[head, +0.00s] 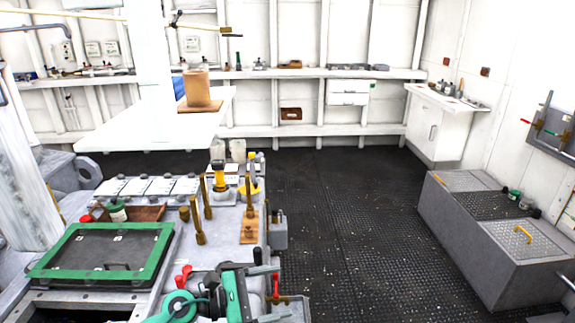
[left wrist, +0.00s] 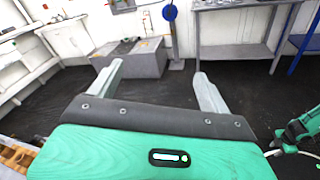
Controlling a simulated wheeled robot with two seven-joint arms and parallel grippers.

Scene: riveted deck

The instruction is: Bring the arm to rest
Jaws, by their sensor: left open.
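My left gripper (head: 288,308) is low in the head view, by the near right end of the workbench, with its teal and black body to the left of its fingers. In the left wrist view the gripper (left wrist: 157,82) shows two grey fingers spread wide apart. Nothing is between them; the dark floor shows through the gap. My right gripper cannot be made out in the head view. A teal and black arm part (left wrist: 298,132) shows at the right edge of the left wrist view.
The workbench (head: 225,235) carries a green-framed panel (head: 160,250), brass-coloured posts (head: 197,222) and a yellow-and-black item (head: 219,175). A grey chest (head: 465,240) stands at the right, a white cabinet (head: 435,130) behind it. Dark floor (head: 350,215) between is clear.

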